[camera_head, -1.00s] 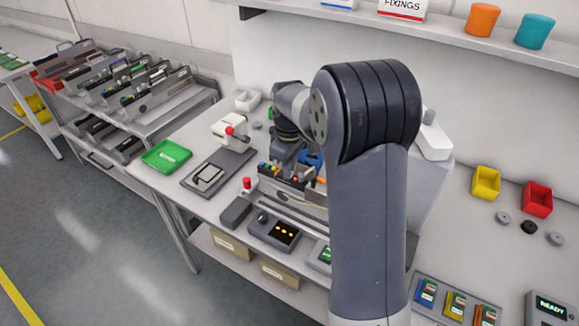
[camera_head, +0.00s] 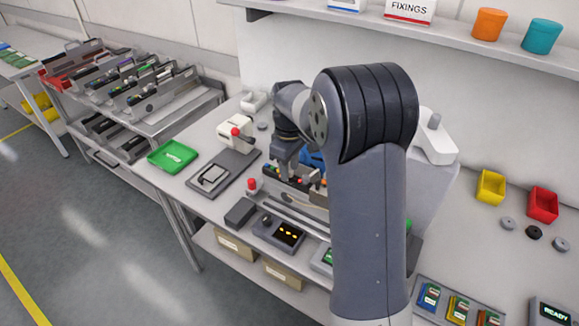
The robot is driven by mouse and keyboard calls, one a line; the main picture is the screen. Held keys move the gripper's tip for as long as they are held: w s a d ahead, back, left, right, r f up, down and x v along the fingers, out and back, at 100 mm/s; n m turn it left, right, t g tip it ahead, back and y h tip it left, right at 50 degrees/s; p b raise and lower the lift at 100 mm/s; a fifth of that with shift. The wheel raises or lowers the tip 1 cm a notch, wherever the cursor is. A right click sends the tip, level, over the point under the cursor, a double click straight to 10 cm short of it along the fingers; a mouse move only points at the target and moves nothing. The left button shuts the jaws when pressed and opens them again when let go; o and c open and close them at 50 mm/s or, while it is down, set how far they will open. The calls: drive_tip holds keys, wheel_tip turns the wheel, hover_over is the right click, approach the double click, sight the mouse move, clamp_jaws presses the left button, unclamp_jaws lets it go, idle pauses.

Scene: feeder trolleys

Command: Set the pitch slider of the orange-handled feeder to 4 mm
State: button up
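A grey feeder (camera_head: 290,197) lies on the bench partly behind my arm. A row of small coloured parts runs along its top, with a bit of orange (camera_head: 323,182) near its right end. I cannot tell whether that orange is its handle. The pitch slider and its scale are too small or hidden to read. My gripper (camera_head: 296,176) points down at the feeder's top, close over the coloured parts. Whether its fingers touch anything, or are open or shut, cannot be made out.
A trolley (camera_head: 180,112) with several feeders stands at the left. A green tray (camera_head: 172,157), a white device with a red knob (camera_head: 236,133) and a panel with amber lights (camera_head: 279,232) are near the feeder. Yellow (camera_head: 491,187) and red (camera_head: 542,203) bins stand right.

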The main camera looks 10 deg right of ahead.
sight(290, 170)
wheel_tip(290, 170, up, 11)
drive_tip(key=shift+f+b, duration=0.2)
drive_tip(key=shift+b, duration=0.25)
drive_tip(key=shift+f, duration=0.1)
wheel_tip(290, 170, down, 11)
drive_tip(key=shift+s+d+p, duration=0.1)
drive_tip(key=shift+p, duration=0.4)
drive_tip(key=shift+s+d+b, duration=0.4)
drive_tip(key=shift+d, duration=0.05)
wheel_tip(290, 170, up, 2)
drive_tip(key=shift+r, duration=0.55)
